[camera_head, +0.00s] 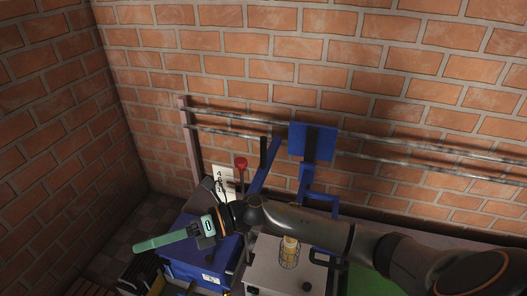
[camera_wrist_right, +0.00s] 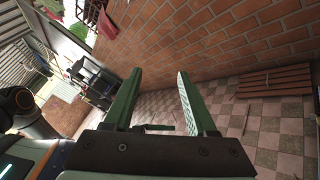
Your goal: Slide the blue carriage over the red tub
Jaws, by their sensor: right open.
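The blue carriage (camera_head: 312,142) appears as a blue panel with a dark front at the two wall rails, right of centre in the head view; a blue frame (camera_head: 306,178) shows below it. My right arm crosses in front of the lower part of this frame. My right gripper (camera_head: 148,246) has green fingers and is well left of the carriage, near a blue box. In the right wrist view its fingers (camera_wrist_right: 157,75) are apart with nothing between them. I cannot make out a red tub in the head view. My left gripper is not in view.
Two metal rails (camera_head: 420,162) run along the brick wall. A red-knobbed lever (camera_head: 241,164) and a white sign (camera_head: 222,183) stand near the blue box (camera_head: 188,268). A grey machine (camera_head: 262,272) bears a wire cage (camera_head: 290,253). A wooden pallet (camera_wrist_right: 274,81) lies on the tiled floor.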

